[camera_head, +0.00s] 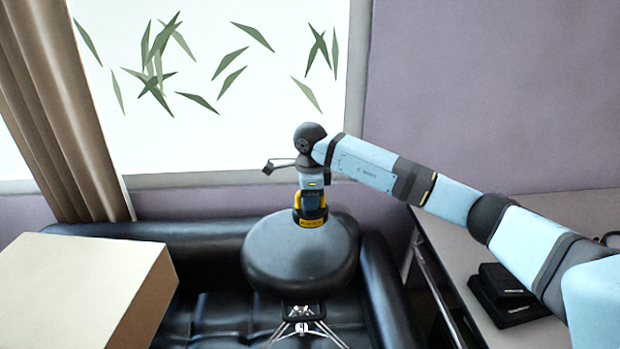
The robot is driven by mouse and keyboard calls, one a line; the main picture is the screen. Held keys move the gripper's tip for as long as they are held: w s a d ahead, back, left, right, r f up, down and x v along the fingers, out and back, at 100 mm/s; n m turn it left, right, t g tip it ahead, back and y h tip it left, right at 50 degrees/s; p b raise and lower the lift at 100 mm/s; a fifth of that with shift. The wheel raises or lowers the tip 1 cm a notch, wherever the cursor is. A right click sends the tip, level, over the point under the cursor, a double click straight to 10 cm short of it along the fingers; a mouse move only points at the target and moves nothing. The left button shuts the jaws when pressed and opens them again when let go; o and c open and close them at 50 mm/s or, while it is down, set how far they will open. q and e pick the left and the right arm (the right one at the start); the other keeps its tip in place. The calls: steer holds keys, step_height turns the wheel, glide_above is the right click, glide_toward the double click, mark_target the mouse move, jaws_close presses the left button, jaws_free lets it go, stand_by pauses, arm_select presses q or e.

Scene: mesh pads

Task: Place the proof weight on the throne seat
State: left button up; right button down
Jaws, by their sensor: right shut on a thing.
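The throne (301,327) has a round black padded seat (300,262) and metal legs. It stands in the middle, in front of a black sofa. My right arm comes in from the right, and my right gripper (311,200) points down over the back part of the seat. It is shut on a small black and yellow thing, which looks like the proof weight (311,221). The weight's lower end overlaps the seat's back edge in the picture; I cannot tell whether it touches. The fingertips are hard to make out. My left gripper is out of view.
A large cardboard box (75,290) is at the lower left. The black sofa (205,240) stands behind and around the throne. A table (450,245) at the right bears dark flat items (508,292). A window (210,80) and curtain (65,120) are at the back.

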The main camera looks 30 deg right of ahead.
step_height(320, 180, down, 7)
steer(key=shift+a+r, duration=0.1)
steer(key=shift+r, duration=0.05)
steer(key=shift+w+f+p, duration=0.1)
steer(key=shift+f+p, duration=0.2)
steer(key=shift+f, duration=0.1)
steer(key=shift+f, duration=0.1)
steer(key=c, duration=1.1)
jaws_free()
steer(key=shift+f, duration=0.1)
